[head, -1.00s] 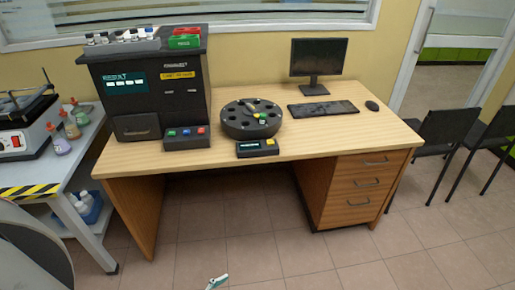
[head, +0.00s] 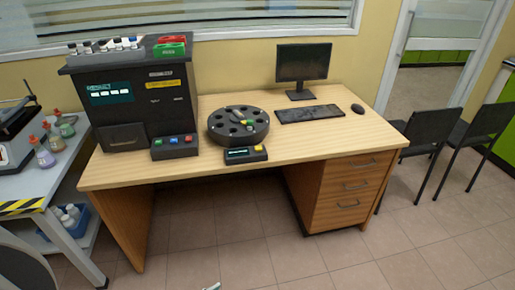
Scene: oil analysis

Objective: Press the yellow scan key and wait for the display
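The yellow scan key (head: 259,148) is on the right part of a small black console (head: 246,159) at the desk's front edge. The console's small dark display (head: 237,154) is left of the key and bears a pale line of text too small to read. Behind it stands a round black carousel (head: 214,133) with holes and a green-and-yellow item (head: 248,123) on top. Nothing touches the key. Neither gripper can be made out; only a small pale piece shows at the bottom edge, too cut off to identify.
A black analyser (head: 150,122) with a lit screen stands at left on the wooden desk (head: 320,140), a three-button box (head: 174,152) before it. A monitor (head: 303,62), keyboard (head: 309,114) and mouse (head: 358,108) are at right. A side table (head: 30,185) holds flasks. Chairs stand right.

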